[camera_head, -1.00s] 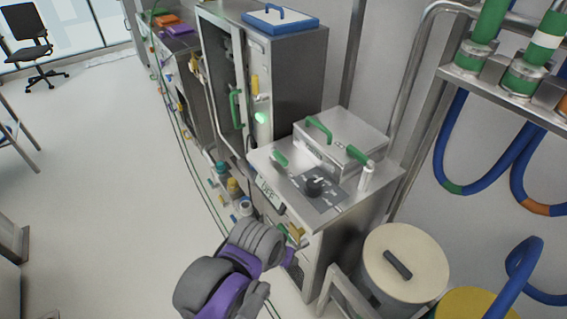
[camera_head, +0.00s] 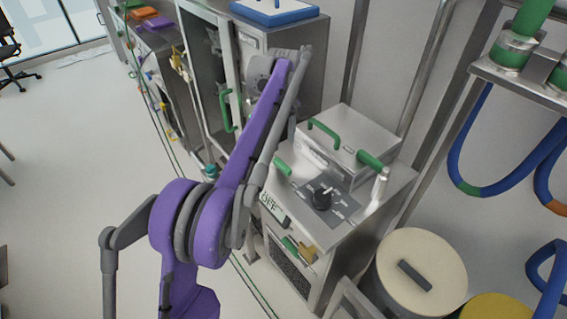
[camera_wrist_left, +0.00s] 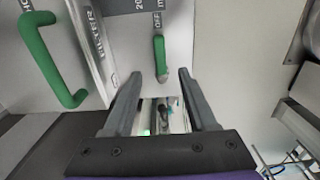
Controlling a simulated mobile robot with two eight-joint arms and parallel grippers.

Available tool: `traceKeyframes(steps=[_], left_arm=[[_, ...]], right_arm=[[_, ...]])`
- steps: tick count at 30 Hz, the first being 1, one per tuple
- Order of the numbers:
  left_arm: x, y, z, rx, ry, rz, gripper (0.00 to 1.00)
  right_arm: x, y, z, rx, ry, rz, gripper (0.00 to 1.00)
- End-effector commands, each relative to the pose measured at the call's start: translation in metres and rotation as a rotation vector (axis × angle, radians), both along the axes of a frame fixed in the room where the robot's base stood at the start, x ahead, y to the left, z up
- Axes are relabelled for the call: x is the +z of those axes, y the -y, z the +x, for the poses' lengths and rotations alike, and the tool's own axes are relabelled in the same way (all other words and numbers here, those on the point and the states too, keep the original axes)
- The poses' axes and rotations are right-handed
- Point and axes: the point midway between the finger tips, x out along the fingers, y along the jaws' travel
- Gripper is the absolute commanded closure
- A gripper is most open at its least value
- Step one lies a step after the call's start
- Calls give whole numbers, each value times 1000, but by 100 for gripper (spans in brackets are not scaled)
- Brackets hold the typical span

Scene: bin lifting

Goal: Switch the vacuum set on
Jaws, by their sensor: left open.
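In the left wrist view, a small green lever (camera_wrist_left: 159,52) stands on a pale panel beside a printed OFF mark. My left gripper (camera_wrist_left: 160,75) is open, with its two fingers spread either side of the lever's lower end. I see no contact, and the depth between them is unclear. In the head view my left arm reaches up to the tall steel cabinet (camera_head: 290,65); its gripper fingers are hidden there. I cannot tell which unit is the vacuum set. My right gripper is not in view.
A steel unit with a black knob (camera_head: 322,197) and an OFF display (camera_head: 274,208) stands right of my arm. A larger green handle (camera_wrist_left: 50,62) is left in the wrist view. A cream lidded drum (camera_head: 421,272) stands at the lower right.

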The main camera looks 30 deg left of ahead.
Motion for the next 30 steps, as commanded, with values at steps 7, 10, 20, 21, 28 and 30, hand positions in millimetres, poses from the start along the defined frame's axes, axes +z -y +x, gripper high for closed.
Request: traceKeyframes(steps=[7,10,20,21,28,30], left_arm=[[-46,0,-1,-2,0,1,43],[-65,0,-1,-2,1,1,43],[-97,0,-1,-3,2,1,43],[-98,0,-1,-3,2,1,43],[-98,1,-1,-3,2,1,43],[-98,0,-1,-3,2,1,53]], right_arm=[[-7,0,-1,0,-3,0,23],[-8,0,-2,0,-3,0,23],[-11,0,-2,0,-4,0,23],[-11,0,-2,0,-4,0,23],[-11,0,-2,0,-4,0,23],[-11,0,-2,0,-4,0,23]])
